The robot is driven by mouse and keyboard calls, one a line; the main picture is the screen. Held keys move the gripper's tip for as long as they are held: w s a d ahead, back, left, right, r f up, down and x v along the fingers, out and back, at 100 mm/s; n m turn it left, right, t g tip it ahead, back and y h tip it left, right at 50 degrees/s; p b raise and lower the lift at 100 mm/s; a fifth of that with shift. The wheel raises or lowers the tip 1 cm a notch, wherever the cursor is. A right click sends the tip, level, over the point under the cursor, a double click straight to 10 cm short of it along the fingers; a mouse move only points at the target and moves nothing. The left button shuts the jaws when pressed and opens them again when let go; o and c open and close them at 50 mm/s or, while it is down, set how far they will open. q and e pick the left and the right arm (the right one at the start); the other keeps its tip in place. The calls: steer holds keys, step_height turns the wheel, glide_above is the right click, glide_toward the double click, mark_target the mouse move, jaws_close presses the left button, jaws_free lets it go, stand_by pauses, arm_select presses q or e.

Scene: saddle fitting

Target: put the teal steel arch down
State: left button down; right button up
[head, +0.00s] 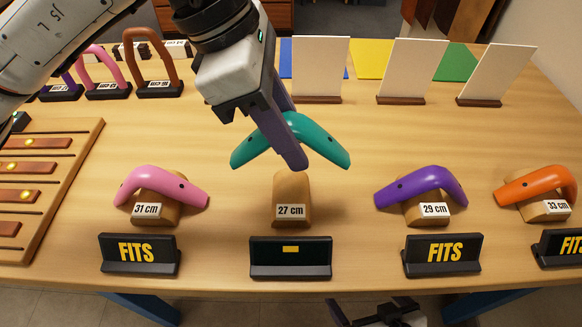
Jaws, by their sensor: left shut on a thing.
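The teal steel arch (326,146) is in my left gripper (290,150), which is shut on it near the middle of its bend. The arch hangs with its two ends spread left and right and pointing down. It is above and slightly behind the wooden form labelled 27 cm (291,190), apart from it as far as I can tell. That form is bare. Its dark sign (291,258) shows only a small yellow block. My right gripper (375,313) is partly in view at the bottom edge, below the table's front; its jaw state is unclear.
Pink (160,182), purple (420,183) and orange (540,182) arches sit on neighbouring forms; signs before them read FITS. White panels (320,68) stand behind, with a rack of arches (158,60) at back left. A slotted wooden board (60,180) lies at left.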

mark_target(301, 194)
arm_select(q)
steer(key=f, duration=0.3)
steer(key=shift+s, duration=0.2)
step_height(301, 194, down, 4)
steer(key=shift+r, duration=0.25)
steer(key=shift+f, duration=0.35)
arm_select(e)
steer(key=shift+s, duration=0.15)
arm_select(q)
steer(key=shift+f+b, duration=0.6)
steer(key=shift+b, duration=0.15)
arm_select(e)
steer(key=shift+a+f, duration=0.1)
steer(key=shift+f, duration=0.55)
